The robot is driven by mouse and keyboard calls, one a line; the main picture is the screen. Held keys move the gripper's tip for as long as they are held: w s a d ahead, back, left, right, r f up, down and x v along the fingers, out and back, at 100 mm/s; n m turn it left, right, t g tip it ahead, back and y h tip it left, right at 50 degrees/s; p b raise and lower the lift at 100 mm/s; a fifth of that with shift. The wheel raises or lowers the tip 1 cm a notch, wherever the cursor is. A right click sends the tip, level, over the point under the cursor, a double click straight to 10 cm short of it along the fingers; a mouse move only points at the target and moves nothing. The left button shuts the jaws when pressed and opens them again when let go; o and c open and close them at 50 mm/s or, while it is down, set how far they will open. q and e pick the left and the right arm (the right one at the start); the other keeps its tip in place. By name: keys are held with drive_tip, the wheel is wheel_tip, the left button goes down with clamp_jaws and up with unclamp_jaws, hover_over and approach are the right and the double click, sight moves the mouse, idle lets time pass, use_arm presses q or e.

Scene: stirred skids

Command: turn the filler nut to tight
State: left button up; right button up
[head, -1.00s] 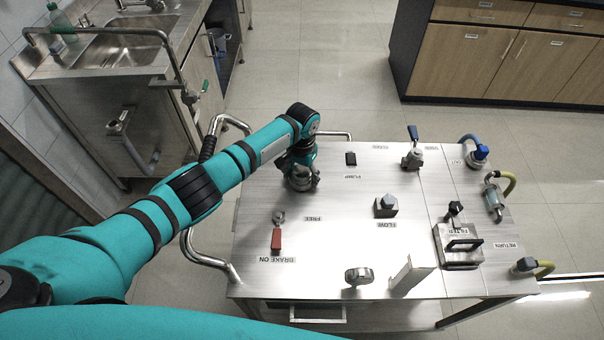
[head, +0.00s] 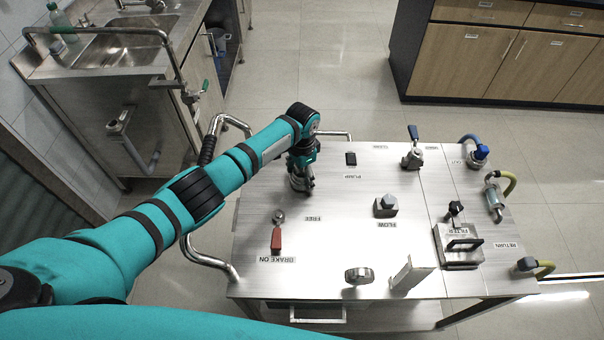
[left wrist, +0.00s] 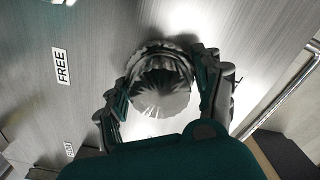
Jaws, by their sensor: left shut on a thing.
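The filler nut (left wrist: 160,92) is a round, ribbed metal cap on the steel cart top. In the left wrist view it sits between the two dark fingers of my left gripper (left wrist: 162,76), one finger on each side, and the gripper is shut on it. In the head view my left gripper (head: 300,182) points down at the back left of the cart top and hides most of the nut. No loose or tight marking for the nut is readable. My right gripper is not in view.
The cart top (head: 340,225) also bears a red brake lever (head: 276,240), a flow knob (head: 385,206), a filter block with a handle (head: 459,247), an upright plate (head: 408,275) and a round knob (head: 359,276). Bent rails (head: 205,258) edge its left side.

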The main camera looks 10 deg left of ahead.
use_arm(q)
drive_tip(key=shift+m, duration=3.6)
drive_tip(key=o, duration=1.2)
drive_tip(key=shift+r, duration=0.1)
wheel_tip(320, 180, up, 12)
drive_tip(key=shift+f, duration=0.1)
